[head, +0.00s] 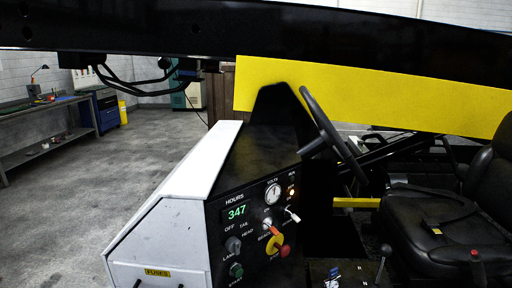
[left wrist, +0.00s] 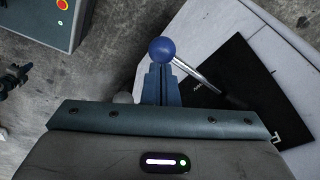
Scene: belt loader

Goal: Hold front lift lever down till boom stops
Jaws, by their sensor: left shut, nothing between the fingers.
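A lever with a blue ball knob (left wrist: 162,50) and a metal shaft shows in the left wrist view. Its shaft runs down to the right over a black plate (left wrist: 225,95) with white marks. My left gripper (left wrist: 160,80) is shut and empty, its fingertips right at the knob; I cannot tell if they touch it. In the head view a small blue shape (head: 333,272) shows at the bottom edge, too small to identify. A long black beam (head: 120,30), apparently the boom, crosses the top of the head view. My right gripper is not in view.
A control panel (head: 215,245) with an hours display, dial and switches stands at the centre. Beside it are a steering wheel (head: 318,115), a black-knobbed lever (head: 385,250), a red-knobbed lever (head: 474,253) and a black seat (head: 430,215). Open floor lies left, with a workbench (head: 45,105).

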